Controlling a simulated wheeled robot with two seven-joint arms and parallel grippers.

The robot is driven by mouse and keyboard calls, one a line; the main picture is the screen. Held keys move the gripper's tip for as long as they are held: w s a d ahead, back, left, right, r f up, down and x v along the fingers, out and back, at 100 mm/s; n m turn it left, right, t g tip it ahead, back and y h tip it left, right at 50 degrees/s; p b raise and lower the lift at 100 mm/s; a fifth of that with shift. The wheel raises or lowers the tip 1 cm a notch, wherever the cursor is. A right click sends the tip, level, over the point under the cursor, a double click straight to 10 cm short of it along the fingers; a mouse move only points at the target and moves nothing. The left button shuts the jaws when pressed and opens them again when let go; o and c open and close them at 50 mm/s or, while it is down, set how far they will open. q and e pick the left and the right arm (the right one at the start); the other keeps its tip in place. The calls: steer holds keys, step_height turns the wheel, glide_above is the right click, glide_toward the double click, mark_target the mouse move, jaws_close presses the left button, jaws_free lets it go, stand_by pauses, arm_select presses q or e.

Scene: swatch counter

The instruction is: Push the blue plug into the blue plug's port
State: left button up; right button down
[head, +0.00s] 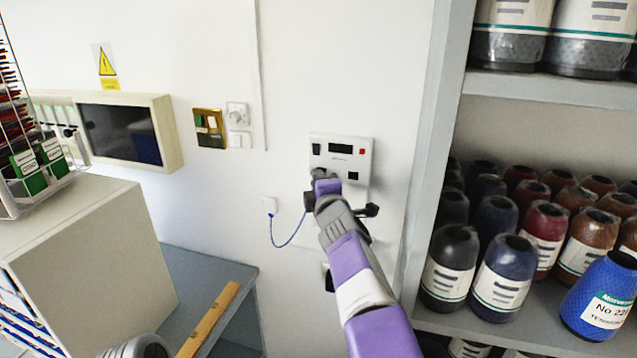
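A white wall panel (355,146) with a dark display, a red button and dark square ports is on the wall in the middle of the head view. My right arm reaches up from the lower right, and its gripper (321,175) is at the panel's lower left edge, covering part of it. A thin blue cable (287,243) hangs in a loop from a small white wall box (269,205) to beside this gripper. The blue plug itself is hidden behind the gripper and wrist. I cannot see the fingertips clearly or whether they hold it.
A grey shelf (424,150) with several ink bottles stands close to the right of my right arm. At the left are a beige cabinet (85,265), a wall-mounted screen box (165,130) and a grey counter (205,285) with a wooden strip (210,320).

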steer(key=shift+b, duration=0.3)
steer(key=shift+w+d+p, duration=0.1)
steer(key=shift+w+p, duration=0.4)
steer(key=shift+w, duration=0.05)
stand_by(0.7)
steer(key=c, duration=1)
jaws_free()
